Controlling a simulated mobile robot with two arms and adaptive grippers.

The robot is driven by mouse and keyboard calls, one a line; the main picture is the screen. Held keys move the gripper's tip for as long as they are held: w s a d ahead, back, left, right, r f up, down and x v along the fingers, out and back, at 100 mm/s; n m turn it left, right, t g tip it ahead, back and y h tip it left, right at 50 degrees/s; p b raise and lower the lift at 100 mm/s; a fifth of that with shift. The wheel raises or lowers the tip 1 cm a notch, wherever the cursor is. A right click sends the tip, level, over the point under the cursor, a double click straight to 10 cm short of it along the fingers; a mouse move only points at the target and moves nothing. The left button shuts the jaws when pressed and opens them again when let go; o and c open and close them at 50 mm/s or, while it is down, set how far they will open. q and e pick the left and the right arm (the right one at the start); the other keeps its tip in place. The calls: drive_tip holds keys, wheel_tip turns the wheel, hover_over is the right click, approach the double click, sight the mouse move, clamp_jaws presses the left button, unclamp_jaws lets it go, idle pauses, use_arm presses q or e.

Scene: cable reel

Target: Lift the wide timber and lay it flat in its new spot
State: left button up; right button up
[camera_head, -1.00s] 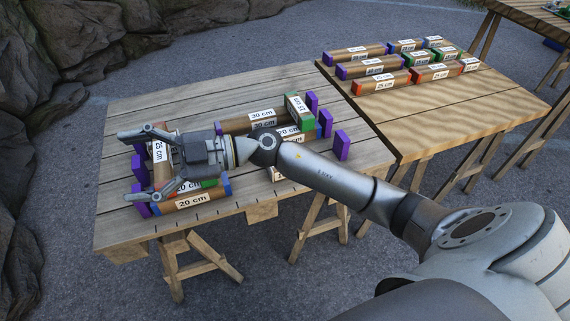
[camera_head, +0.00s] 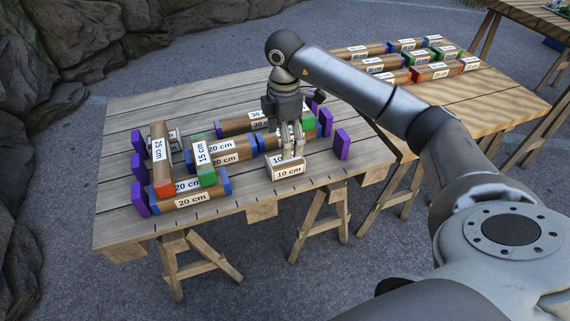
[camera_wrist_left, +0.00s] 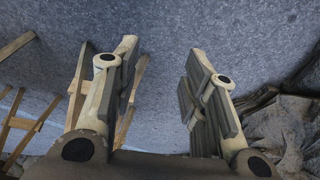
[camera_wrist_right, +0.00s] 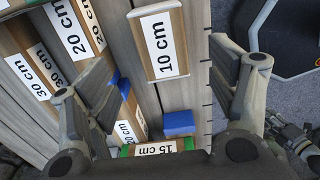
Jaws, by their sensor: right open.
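The label "wide" shows on no timber, so I cannot tell which one it is. A short timber marked 10 cm (camera_head: 287,170) lies near the table's front edge; in the right wrist view it (camera_wrist_right: 160,62) is below and between the fingers. My right gripper (camera_head: 290,155) points down just above or at this timber, its fingers apart; contact is unclear. A 25 cm timber (camera_head: 161,155) with a red end and a 15 cm timber (camera_head: 201,156) with a green end lie across 20 cm timbers (camera_head: 190,201) at the left. My left gripper (camera_wrist_left: 162,52) is open and empty over grey ground.
Purple blocks (camera_head: 341,145) stand at both sides of the work table (camera_head: 120,228). Timbers marked 30 cm (camera_head: 235,125) lie behind the gripper. A second table (camera_head: 455,105) holds several labelled timbers at its back. Rocks (camera_head: 50,60) rise at the left.

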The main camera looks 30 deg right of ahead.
sight(285, 161)
wheel_tip(285, 161, down, 4)
drive_tip(key=shift+r, duration=0.15)
wheel_tip(285, 161, down, 3)
drive_tip(key=shift+s+f+b, duration=0.1)
drive_tip(key=shift+f+b, duration=0.1)
drive_tip(key=shift+b, duration=0.45)
drive_tip(key=shift+f, duration=0.6)
use_arm(q)
drive_tip(key=v, duration=0.4)
drive_tip(key=w+v, duration=0.1)
drive_tip(key=v, duration=0.1)
use_arm(e)
drive_tip(key=shift+c, duration=0.3)
drive_tip(key=c, duration=1.1)
drive_tip(key=shift+r, duration=0.15)
